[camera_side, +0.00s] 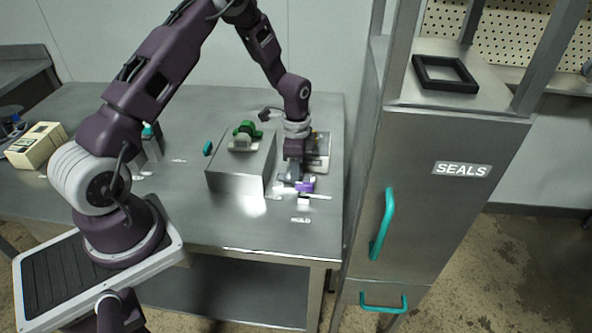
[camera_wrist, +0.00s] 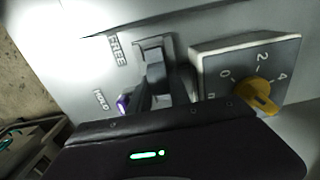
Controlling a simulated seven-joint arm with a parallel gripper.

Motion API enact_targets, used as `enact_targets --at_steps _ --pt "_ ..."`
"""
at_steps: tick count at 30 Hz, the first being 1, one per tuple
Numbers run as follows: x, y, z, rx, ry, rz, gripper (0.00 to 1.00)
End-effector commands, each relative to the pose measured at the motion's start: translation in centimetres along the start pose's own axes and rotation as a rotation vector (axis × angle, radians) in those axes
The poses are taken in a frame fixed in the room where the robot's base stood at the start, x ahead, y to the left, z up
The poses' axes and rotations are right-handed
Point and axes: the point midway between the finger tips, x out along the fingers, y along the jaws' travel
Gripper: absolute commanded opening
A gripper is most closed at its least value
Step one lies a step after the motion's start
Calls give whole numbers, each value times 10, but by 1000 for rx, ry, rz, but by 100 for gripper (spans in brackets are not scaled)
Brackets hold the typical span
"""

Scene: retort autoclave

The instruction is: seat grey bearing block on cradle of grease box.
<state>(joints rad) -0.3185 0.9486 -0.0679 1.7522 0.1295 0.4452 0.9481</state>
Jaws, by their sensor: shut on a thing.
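My gripper (camera_side: 294,178) is low over the right part of the steel table, beside the steel box. It is shut on a small purple handle (camera_side: 305,185), mostly hidden by the fingers. In the wrist view a purple end (camera_wrist: 122,104) shows by the label HOLD, left of my gripper (camera_wrist: 160,88); the label FREE is farther up. The steel box (camera_side: 226,181), which looks like the grease box, stands left of the gripper. A small grey block (camera_side: 240,143), seemingly the bearing block, is on its top beside a green part (camera_side: 247,129). Whether the block is seated cannot be told.
A dial box with a yellow knob (camera_wrist: 257,95) is right of the gripper in the wrist view. The steel cabinet marked SEALS (camera_side: 440,205) stands close on the right, with a black frame (camera_side: 444,86) on top. A cream box (camera_side: 37,145) lies far left.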

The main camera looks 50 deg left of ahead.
Motion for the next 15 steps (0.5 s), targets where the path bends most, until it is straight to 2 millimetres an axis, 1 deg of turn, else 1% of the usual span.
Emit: enact_targets --at_steps 11,12,14,15 --pt "2 0 0 0 0 -1 0" --pt "2 0 0 0 0 0 29" --pt "2 0 0 0 0 0 41" --pt "2 0 0 0 0 0 49"
